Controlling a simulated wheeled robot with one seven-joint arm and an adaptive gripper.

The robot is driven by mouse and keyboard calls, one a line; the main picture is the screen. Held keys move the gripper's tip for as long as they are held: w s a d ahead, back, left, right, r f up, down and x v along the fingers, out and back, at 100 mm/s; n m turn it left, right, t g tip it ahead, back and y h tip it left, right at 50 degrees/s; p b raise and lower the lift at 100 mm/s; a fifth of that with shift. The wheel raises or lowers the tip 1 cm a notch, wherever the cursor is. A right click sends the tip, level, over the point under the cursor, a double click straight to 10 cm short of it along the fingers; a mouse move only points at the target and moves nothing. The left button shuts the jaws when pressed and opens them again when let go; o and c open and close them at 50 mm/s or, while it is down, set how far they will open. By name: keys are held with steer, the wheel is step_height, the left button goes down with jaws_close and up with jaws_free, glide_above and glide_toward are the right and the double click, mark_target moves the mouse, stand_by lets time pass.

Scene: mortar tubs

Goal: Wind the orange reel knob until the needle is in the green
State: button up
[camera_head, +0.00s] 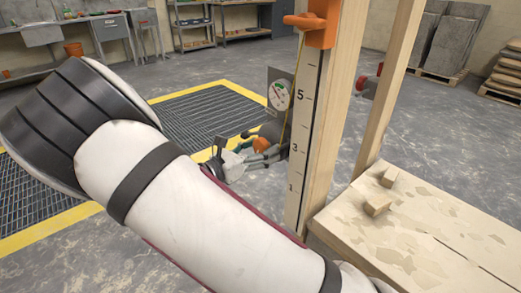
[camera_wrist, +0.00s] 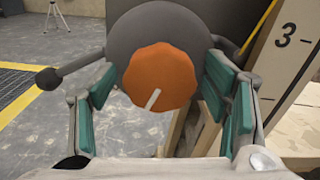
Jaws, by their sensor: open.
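The orange reel knob (camera_wrist: 158,76) sits on a grey round reel (camera_wrist: 128,35) and carries a white mark pointing down and slightly left. My gripper (camera_wrist: 160,85) is open, with one teal-padded finger on each side of the knob. Gaps show beside the knob, and I cannot tell whether either pad touches it. In the head view the knob (camera_head: 263,144) is small and partly hidden at my gripper (camera_head: 258,156). Above it, the white dial gauge (camera_head: 279,96) is on the post's left side. Its needle slants up-left; the coloured zones are too small to read surely.
The wooden post (camera_head: 332,110) with a numbered scale (camera_head: 304,115) stands close right of the reel. An orange clamp (camera_head: 318,24) is higher up it. A grey-tipped lever (camera_wrist: 48,78) juts left from the reel. A plywood board (camera_head: 420,235) lies right; open floor lies behind.

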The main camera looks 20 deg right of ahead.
steer(key=c, duration=1.2)
steer(key=shift+o, duration=0.2)
steer(key=shift+m, duration=0.3)
steer(key=m+p, duration=0.2)
steer(key=m, duration=0.3)
steer(key=m+p, duration=0.1)
steer(key=m, duration=0.5)
steer(key=o, duration=1.2)
steer(key=shift+c, duration=0.2)
